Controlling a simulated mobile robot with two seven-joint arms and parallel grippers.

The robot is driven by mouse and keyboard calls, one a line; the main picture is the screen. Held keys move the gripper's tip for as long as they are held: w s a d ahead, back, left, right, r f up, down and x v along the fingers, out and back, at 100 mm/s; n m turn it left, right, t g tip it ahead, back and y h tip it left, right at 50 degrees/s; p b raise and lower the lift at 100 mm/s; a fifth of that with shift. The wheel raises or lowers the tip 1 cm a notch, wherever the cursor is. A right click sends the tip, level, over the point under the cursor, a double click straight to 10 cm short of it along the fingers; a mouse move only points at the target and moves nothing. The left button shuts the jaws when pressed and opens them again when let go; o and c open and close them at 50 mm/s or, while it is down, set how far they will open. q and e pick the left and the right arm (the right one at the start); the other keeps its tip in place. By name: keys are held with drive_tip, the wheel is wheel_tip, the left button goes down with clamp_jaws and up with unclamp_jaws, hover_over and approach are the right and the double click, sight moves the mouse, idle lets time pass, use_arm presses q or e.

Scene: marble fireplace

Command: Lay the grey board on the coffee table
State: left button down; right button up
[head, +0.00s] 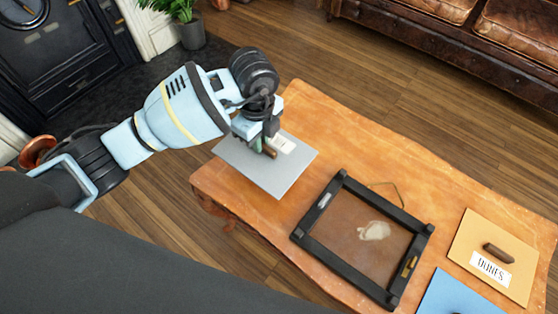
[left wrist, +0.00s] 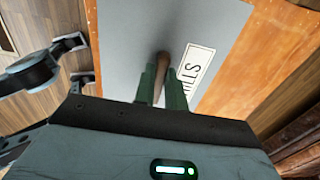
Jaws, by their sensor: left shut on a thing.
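The grey board (head: 262,172) is a flat panel with a white label and a brown handle. It is at the far left end of the wooden coffee table (head: 330,130), partly past the table's left edge. I cannot tell whether it touches the top. My left gripper (head: 268,148) is above it, shut on its handle. In the left wrist view the green fingers (left wrist: 162,85) clasp the brown handle, and the board (left wrist: 130,35) fills the middle beside the orange table top (left wrist: 268,45). The label is partly hidden. My right gripper is out of view.
A dark-framed tray (head: 335,190) with a pale piece in it lies mid-table. A leather sofa (head: 450,50) stands behind. Bare table top shows behind the tray.

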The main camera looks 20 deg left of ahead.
sight(262, 161)
use_arm(q)
wheel_tip(262, 161, down, 4)
drive_tip(key=shift+f+b, duration=0.15)
drive_tip(key=shift+b, duration=0.45)
drive_tip(key=shift+f, duration=0.25)
wheel_tip(262, 161, down, 4)
drive_tip(key=shift+f+b, duration=0.25)
drive_tip(key=shift+b, duration=0.6)
drive_tip(key=shift+f, duration=0.1)
drive_tip(key=shift+f, duration=0.1)
drive_tip(key=c, duration=1.5)
unclamp_jaws()
drive_tip(key=shift+o, duration=0.2)
